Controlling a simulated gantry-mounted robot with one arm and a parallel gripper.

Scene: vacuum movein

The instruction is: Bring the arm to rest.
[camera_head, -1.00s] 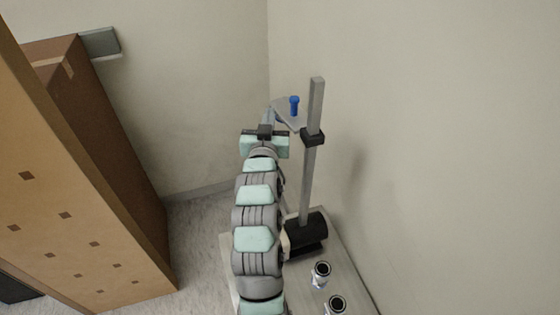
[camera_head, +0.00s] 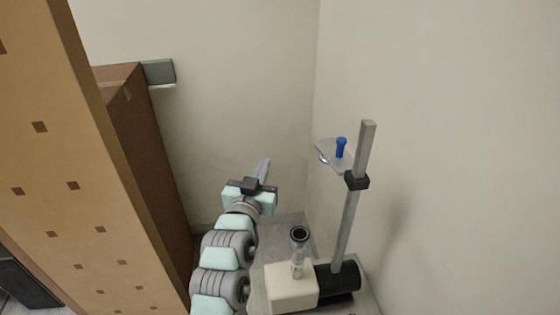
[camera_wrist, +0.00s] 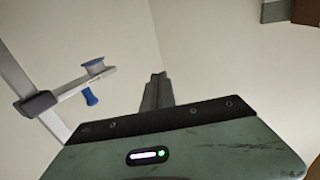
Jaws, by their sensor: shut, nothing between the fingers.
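My gripper (camera_head: 263,170) is in the middle of the head view, at the end of my grey and mint arm. Its fingers are together and hold nothing. In the wrist view the gripper (camera_wrist: 157,90) points up into free space before the bare wall. It is apart from the metal stand (camera_head: 352,215), which is to its right in the head view and at left in the wrist view (camera_wrist: 52,120). A plate on the stand carries a blue-headed piece (camera_head: 341,147), which also shows in the wrist view (camera_wrist: 90,96).
A glass-like fitting with a dark ring (camera_head: 299,235) stands by a cream block (camera_head: 290,286) near the black motor-like cylinder (camera_head: 340,277). A tall brown perforated panel (camera_head: 70,170) closes off the left. A grey bracket (camera_head: 159,71) is on the back wall.

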